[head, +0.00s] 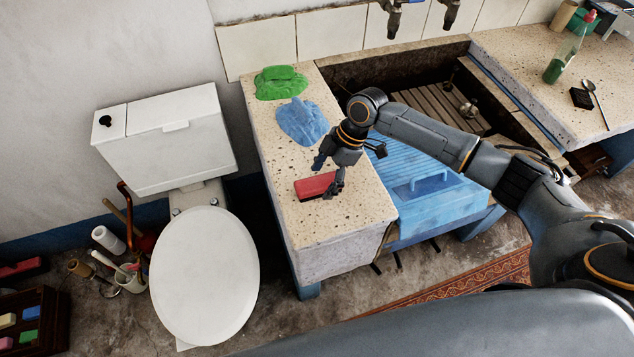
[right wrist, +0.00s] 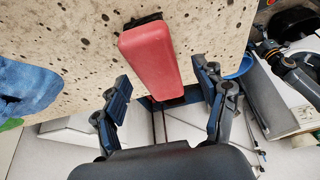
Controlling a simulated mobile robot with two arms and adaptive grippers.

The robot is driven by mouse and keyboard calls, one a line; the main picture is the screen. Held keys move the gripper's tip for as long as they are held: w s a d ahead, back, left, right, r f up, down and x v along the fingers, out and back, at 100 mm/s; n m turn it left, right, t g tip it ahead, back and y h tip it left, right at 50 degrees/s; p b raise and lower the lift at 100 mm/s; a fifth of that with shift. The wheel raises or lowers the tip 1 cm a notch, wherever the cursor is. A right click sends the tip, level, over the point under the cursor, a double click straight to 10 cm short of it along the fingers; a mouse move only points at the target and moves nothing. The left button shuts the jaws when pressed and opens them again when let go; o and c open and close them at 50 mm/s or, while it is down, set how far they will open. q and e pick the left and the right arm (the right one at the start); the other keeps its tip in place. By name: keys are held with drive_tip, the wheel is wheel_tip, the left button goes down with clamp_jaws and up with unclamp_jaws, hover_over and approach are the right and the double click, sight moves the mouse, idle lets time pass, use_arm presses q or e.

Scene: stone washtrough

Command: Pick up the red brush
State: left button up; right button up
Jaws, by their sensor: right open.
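The red brush (head: 315,185) lies on the speckled stone counter (head: 345,212) near its front end in the head view. In the right wrist view the red brush (right wrist: 150,58) shows its red back, with a little black at its far end. My right gripper (head: 330,180) is open just above the brush. In the right wrist view its fingers (right wrist: 162,95) stand wide apart, one on each side of the brush's near end, with visible gaps. Nothing is between the fingers' pads but the brush's near end. My left gripper is not in view.
A blue cloth (head: 302,122) and a green cloth (head: 280,83) lie further back on the counter. A blue ribbed board (head: 436,190) leans at the basin (head: 425,95) to the right. A white toilet (head: 205,275) stands to the left. The counter's front end is clear.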

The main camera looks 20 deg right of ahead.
drive_tip(key=shift+x, duration=0.95)
drive_tip(key=shift+a+f, duration=0.1)
drive_tip(key=c, duration=1.3)
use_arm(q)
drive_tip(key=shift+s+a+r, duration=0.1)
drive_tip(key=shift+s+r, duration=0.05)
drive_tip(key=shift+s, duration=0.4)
